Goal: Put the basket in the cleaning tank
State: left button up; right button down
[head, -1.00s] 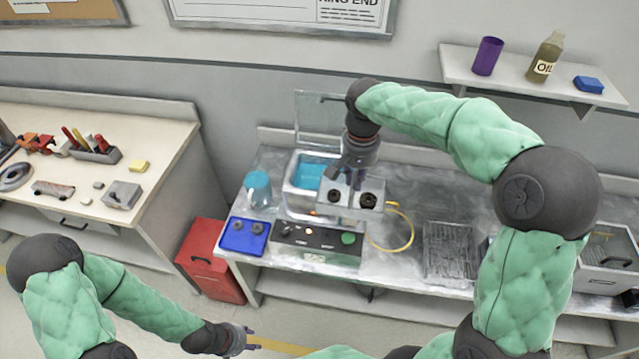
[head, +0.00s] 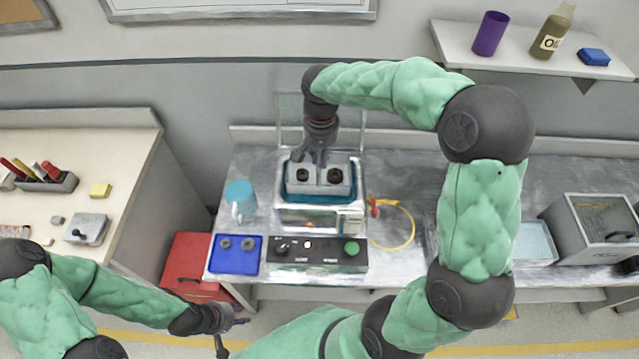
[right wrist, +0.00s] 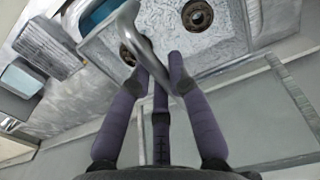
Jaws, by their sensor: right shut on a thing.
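The grey metal basket (head: 320,189) holds two dark round parts and has a raised handle (right wrist: 150,45). My right gripper (head: 318,158) is shut on the handle from above; its fingers (right wrist: 157,70) close around it in the right wrist view. The basket is over the mouth of the steel cleaning tank (head: 320,218), with blue liquid showing around it. I cannot tell how deep the basket sits or whether it touches the tank. My left gripper (head: 232,336) is low in front of the bench, empty, with its fingers apart.
A control box (head: 318,254) with a green button stands in front of the tank. A yellow hose (head: 412,228) curls at right. A red box (head: 190,262) stands on the floor.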

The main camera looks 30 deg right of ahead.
notch_tip(320, 180, down, 12)
jog(key=b, duration=0.1)
jog(key=shift+r, duration=0.25)
jog(key=shift+w+f+b, duration=0.1)
jog(key=shift+b, duration=0.2)
jog(key=c, duration=1.2)
grip_release()
jog(key=shift+o, duration=0.2)
notch_tip(320, 180, up, 12)
jog(key=shift+r+p, duration=0.1)
jog(key=shift+p, duration=0.8)
